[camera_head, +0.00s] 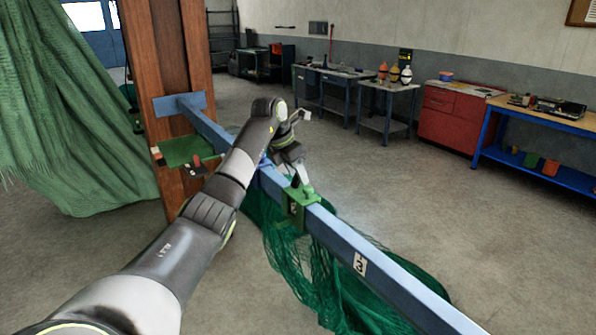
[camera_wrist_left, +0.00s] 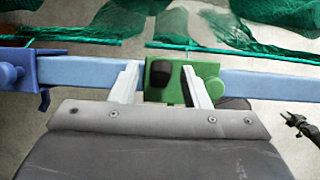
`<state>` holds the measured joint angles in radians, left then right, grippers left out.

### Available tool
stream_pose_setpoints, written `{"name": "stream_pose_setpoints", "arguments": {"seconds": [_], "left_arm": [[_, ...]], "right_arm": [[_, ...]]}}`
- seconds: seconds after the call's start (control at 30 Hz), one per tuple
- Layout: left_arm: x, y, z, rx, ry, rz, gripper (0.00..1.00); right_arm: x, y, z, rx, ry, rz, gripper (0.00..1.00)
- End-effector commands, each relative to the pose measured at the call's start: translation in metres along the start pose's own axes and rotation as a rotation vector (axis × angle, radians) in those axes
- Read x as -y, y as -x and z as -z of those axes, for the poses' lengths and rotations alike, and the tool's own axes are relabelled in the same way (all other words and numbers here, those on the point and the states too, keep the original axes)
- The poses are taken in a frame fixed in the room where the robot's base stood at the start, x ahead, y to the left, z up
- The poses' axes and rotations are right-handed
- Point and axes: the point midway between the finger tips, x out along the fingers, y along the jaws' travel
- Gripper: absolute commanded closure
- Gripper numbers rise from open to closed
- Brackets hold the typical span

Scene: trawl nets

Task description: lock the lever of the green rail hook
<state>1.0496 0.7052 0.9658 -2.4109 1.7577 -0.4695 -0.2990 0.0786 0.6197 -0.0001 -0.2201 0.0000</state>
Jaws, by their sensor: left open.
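The green rail hook (camera_head: 297,209) sits on the blue rail (camera_head: 343,237), with green net hanging below it. In the left wrist view the green hook (camera_wrist_left: 178,84) wraps the rail and has a dark block (camera_wrist_left: 161,74) on its face. I cannot tell how its lever stands. My left gripper (camera_head: 306,187) is just above the green hook. In the left wrist view its two pale fingers (camera_wrist_left: 161,88) are apart, the right one overlapping the hook's green body and the left one beside it. Nothing is clearly held. My right gripper is not recognisable in either view.
A blue hook (camera_wrist_left: 12,74) is farther left on the rail. A wooden post (camera_head: 172,105) carries the rail's far end, with a green tray (camera_head: 186,150) beside it. Green net (camera_head: 60,110) hangs at left. Benches and a red cabinet (camera_head: 452,116) stand at the back wall.

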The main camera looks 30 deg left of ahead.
Motion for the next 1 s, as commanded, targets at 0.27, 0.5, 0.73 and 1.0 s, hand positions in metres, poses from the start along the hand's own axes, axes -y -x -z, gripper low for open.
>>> {"name": "stream_pose_setpoints", "arguments": {"seconds": [0.27, 0.5, 0.73, 1.0], "left_arm": [[0.000, -0.017, 0.000, 0.000, 0.000, 0.000, 0.58], [0.000, -0.017, 0.000, 0.000, 0.000, 0.000, 0.62], [0.000, -0.017, 0.000, 0.000, 0.000, -0.001, 0.92], [-0.001, -0.017, 0.001, 0.010, 0.000, -0.002, 1.00]], "right_arm": [[-0.001, 0.006, 0.001, 0.000, 0.000, 0.000, 0.64], [-0.001, 0.006, 0.001, 0.000, 0.000, 0.000, 0.64], [-0.001, 0.006, 0.000, 0.000, 0.000, 0.000, 0.64], [-0.001, 0.003, 0.000, 0.000, 0.000, -0.001, 0.64]]}}
